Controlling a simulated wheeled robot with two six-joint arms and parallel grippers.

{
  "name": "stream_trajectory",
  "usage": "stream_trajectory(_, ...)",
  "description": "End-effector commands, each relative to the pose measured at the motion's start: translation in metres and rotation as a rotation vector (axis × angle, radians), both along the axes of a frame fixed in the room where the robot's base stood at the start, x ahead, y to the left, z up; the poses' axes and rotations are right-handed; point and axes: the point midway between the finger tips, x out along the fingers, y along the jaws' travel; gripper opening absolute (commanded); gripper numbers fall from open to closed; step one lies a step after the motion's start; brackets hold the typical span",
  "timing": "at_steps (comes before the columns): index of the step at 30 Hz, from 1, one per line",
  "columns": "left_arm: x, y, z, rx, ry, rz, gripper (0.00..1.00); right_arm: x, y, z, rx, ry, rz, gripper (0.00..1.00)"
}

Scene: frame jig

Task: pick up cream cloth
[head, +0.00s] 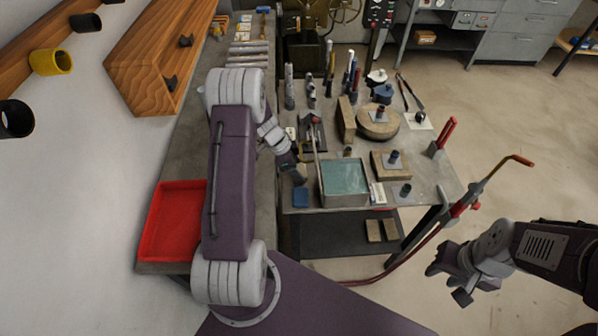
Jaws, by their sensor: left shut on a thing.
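My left gripper (299,174) reaches over the left front part of the grey workbench, just above a small blue pad and left of a box with a teal top. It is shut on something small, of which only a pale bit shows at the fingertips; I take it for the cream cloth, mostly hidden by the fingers. I cannot tell whether it touches the bench. My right gripper (448,283) is open and empty, low at the right, away from the bench.
The box with the teal top (344,176) stands beside the blue pad (300,198). A lever tool (316,138) is close behind my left gripper. Wooden blocks (390,165) and a torch on a stand (500,172) are right. A red tray (172,222) lies left.

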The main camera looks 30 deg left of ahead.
Motion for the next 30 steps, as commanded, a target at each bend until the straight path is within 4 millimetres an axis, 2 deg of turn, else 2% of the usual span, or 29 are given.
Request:
stream_trajectory(8,0.0,0.002,0.011,0.001,-0.003,0.0,0.24,0.0,0.0,-0.008,0.0,0.0,0.0,0.36)
stream_trajectory(14,-0.023,0.033,0.008,0.001,-0.001,0.006,0.24,0.0,0.0,-0.024,0.0,0.0,0.0,0.36)
stream_trajectory(24,-0.023,0.033,0.088,0.003,-0.006,-0.002,0.24,0.0,0.0,-0.019,0.0,0.0,0.0,0.36)
stream_trajectory(30,-0.023,0.033,0.128,0.003,-0.004,0.0,0.24,0.0,0.0,-0.019,0.0,0.0,0.0,0.36)
